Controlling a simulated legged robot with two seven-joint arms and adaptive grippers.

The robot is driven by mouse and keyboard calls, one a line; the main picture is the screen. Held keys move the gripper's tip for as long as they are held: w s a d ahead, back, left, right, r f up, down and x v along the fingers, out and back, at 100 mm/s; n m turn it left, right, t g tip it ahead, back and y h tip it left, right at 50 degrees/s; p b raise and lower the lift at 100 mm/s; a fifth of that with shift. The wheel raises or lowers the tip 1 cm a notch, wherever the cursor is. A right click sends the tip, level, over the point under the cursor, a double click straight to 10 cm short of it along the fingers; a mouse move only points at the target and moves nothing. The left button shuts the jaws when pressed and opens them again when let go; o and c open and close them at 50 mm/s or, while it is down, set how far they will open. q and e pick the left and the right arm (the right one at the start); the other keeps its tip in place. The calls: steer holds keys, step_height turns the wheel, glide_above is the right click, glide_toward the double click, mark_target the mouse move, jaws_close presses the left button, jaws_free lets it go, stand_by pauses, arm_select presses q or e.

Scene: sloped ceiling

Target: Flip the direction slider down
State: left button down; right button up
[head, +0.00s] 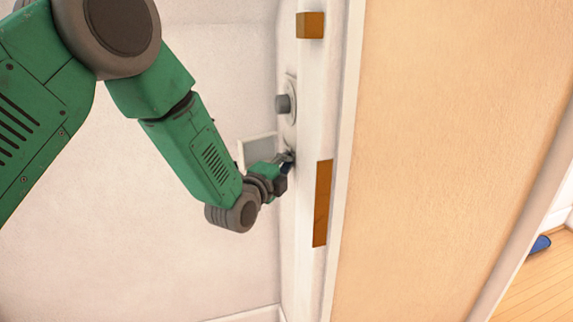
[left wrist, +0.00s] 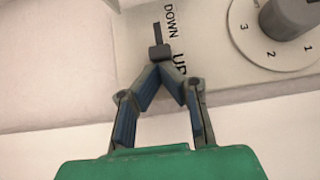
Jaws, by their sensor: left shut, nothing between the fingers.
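In the left wrist view, a small dark slider (left wrist: 159,50) sits at the near end of a short dark slot (left wrist: 157,32) on a white panel (left wrist: 215,62). The word DOWN is printed by the slot's far end and UP by its near end. My left gripper (left wrist: 160,68) is shut and empty, its fingertips right at the slider; I cannot tell whether they touch it. In the head view my left gripper (head: 287,160) is at the narrow white panel and hides the slider. My right gripper is not in view.
A round grey knob (left wrist: 290,15) on a numbered dial stands beside the slot; in the head view the knob (head: 283,104) is above my gripper.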

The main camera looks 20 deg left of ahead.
arm_select(q)
steer(key=shift+a, duration=0.1)
steer(key=w+a, duration=0.2)
steer(key=w, duration=0.1)
steer(key=shift+r, duration=0.1)
steer(key=shift+b, duration=0.3)
